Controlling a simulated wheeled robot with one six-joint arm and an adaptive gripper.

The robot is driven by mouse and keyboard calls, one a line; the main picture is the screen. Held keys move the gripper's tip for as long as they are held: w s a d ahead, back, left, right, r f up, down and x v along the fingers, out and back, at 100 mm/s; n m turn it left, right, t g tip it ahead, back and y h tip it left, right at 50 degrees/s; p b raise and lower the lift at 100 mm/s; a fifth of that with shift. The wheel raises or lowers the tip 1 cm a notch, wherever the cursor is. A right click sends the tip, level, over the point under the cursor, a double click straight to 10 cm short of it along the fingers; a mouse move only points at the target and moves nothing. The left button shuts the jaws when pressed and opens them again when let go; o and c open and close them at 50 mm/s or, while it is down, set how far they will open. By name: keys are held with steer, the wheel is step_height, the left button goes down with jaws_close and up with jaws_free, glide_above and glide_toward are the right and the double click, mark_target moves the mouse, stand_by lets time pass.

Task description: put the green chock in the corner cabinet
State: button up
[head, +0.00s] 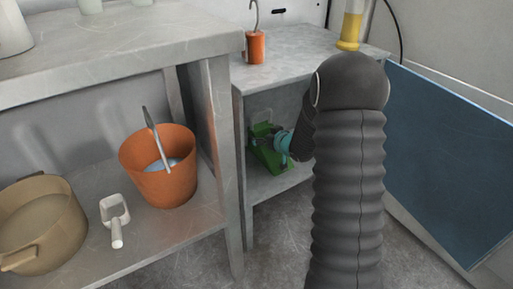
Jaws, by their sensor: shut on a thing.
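The green chock (266,150) is inside the open grey corner cabinet (300,52), just above or on its inner shelf; I cannot tell whether it touches the shelf. My gripper (276,143) reaches into the cabinet from the right and is shut on the chock. My dark ribbed arm hides the right part of the cabinet opening. A blue door panel (450,160) stands swung open at the right.
An orange can with a hook (256,47) and a yellow cylinder (350,30) stand on the cabinet top. A grey bench (110,45) at left holds an orange bucket (150,190), a white scoop (115,215) and a tan pot (40,225) on its lower shelf.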

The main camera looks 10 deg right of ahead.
steer(key=shift+w+a+f, duration=0.2)
steer(key=shift+w+a, duration=0.1)
steer(key=shift+a, duration=0.15)
steer(key=shift+f+b, duration=0.45)
steer(key=shift+f, duration=1.55)
steer(key=o, duration=1.5)
steer(key=shift+f, duration=0.2)
steer(key=shift+c, duration=0.2)
